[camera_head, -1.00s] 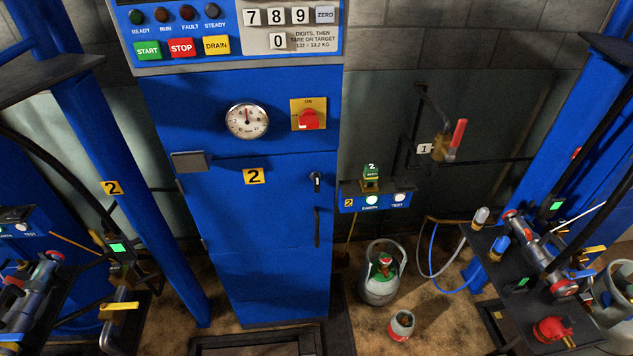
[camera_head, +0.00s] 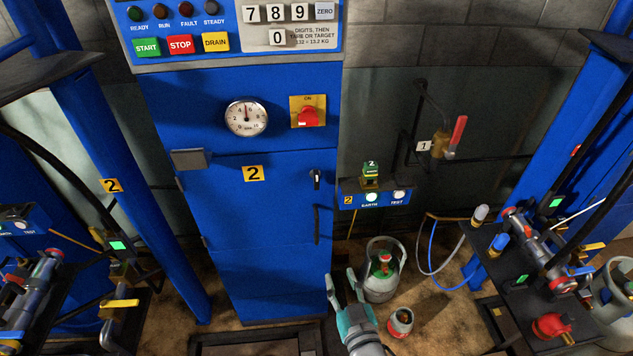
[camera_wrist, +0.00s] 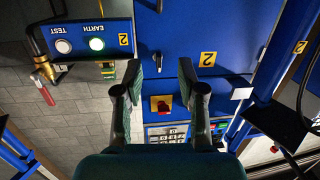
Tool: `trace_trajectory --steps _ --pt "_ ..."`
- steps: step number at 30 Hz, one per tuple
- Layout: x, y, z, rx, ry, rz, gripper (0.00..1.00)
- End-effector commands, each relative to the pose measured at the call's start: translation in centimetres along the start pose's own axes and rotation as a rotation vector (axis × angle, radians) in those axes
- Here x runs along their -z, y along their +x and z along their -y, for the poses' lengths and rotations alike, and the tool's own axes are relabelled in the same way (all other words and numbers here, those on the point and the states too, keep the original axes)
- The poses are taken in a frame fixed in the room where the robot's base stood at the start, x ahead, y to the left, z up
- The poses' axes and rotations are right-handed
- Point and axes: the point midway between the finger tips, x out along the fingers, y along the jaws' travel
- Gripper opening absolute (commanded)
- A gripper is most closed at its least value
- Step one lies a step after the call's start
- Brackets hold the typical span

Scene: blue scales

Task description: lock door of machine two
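Machine two is the blue cabinet with a yellow "2" plate (camera_head: 253,174). Its door (camera_head: 270,215) looks closed, flush with the cabinet front. A small dark lock with a light keyhole part (camera_head: 317,179) sits at the door's upper right, above a dark vertical handle (camera_head: 317,225). My gripper (camera_head: 341,278) is open and empty, low in front of the cabinet's lower right. In the wrist view, turned upside down, my open gripper (camera_wrist: 159,64) faces the cabinet. The lock (camera_wrist: 147,67) appears near the left fingertip, beyond it. Whether it is locked I cannot tell.
A small box with EARTH and TEST lamps (camera_head: 377,198) juts out right of the door. A red rotary switch (camera_head: 308,116) is above the door. Benches with valves flank both sides.

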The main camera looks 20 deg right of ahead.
Motion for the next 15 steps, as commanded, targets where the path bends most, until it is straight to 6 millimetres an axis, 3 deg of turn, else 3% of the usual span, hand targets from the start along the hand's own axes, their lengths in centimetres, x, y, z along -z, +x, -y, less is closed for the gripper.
trace_trajectory --steps 3,9,15 --pt "2.9 3.9 0.3 -0.029 0.01 -0.033 0.4" --pt "7.6 9.0 0.6 -0.083 0.035 -0.075 0.4" --pt "10.6 11.6 0.6 -0.118 0.054 -0.099 0.4"
